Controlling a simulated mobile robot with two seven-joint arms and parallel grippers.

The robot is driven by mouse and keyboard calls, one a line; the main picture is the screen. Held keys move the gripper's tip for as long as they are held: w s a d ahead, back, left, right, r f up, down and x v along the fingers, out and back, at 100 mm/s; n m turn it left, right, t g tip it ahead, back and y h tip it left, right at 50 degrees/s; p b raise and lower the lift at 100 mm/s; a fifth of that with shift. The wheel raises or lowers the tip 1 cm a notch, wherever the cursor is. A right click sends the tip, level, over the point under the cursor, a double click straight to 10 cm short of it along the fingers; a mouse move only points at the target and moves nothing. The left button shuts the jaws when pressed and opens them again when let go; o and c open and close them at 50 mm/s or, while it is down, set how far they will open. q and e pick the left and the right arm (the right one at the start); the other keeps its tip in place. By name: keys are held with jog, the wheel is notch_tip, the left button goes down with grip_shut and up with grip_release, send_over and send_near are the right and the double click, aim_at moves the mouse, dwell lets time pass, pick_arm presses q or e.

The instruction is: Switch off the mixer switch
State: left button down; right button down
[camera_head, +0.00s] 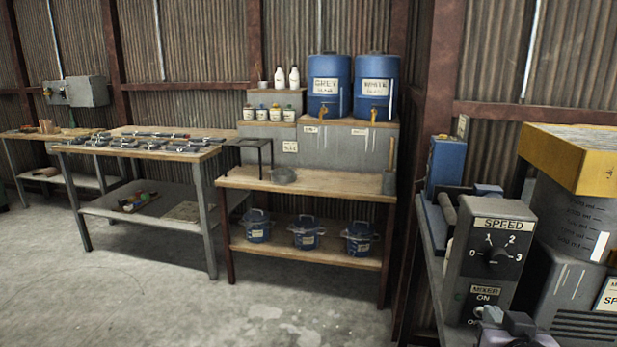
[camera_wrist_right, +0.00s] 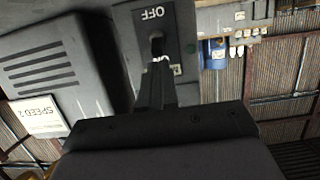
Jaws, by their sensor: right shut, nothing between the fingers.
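The grey mixer control box (camera_head: 490,255) stands at the right in the head view, with a black SPEED dial (camera_head: 495,256) above a dark MIXER plate marked ON. The lower part of this plate is hidden by my right gripper (camera_head: 515,325). In the right wrist view, upside down, the switch plate (camera_wrist_right: 180,20) shows the word OFF. A dark switch lever (camera_wrist_right: 157,44) sits beside the word. My right gripper (camera_wrist_right: 158,68) is shut and empty, its fingertips right at the lever. I cannot tell whether they touch it. My left gripper is out of view.
A yellow-topped machine (camera_head: 575,155) stands right of the box, and a blue box (camera_head: 445,160) behind it. A wooden bench (camera_head: 300,183) with blue drums and a table of metal parts (camera_head: 140,150) stand farther back. The concrete floor between is clear.

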jog(key=shift+s+a+f, duration=0.15)
jog(key=shift+s+a, duration=0.1)
jog(key=shift+s, duration=0.3)
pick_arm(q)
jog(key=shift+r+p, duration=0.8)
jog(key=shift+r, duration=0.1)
pick_arm(e)
jog(key=v, duration=0.4)
jog(key=shift+s, duration=0.3)
